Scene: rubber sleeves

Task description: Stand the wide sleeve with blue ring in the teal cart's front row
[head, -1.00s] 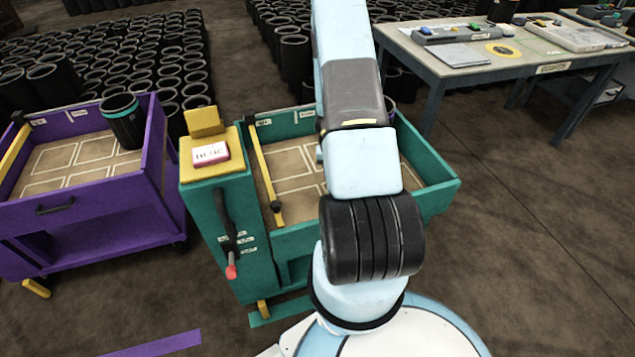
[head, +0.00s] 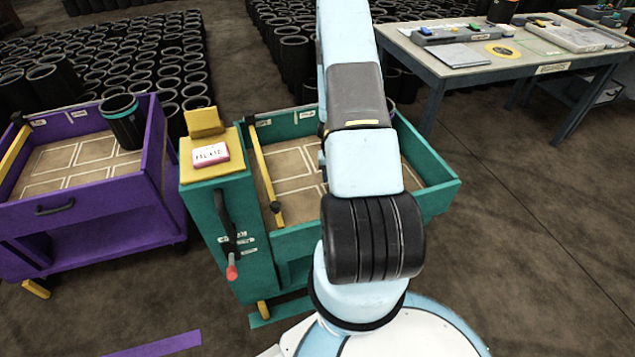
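A wide black sleeve with a blue-green ring (head: 122,122) near its top stands upright in the purple cart (head: 110,205), in the far right part of its tray. The teal cart (head: 432,192) stands right of the purple one. Its tray floor has pale outlined cells, and the ones I can see on the left are empty. My arm crosses in front of the tray and hides its middle. My gripper is out of the picture; the arm runs up past the top edge.
A yellow-topped post with a label (head: 211,154) and a red-tipped lever (head: 231,270) are at the teal cart's left front. Many black sleeves (head: 95,65) stand on the floor behind. A work table (head: 480,65) is at the back right. Floor at right is clear.

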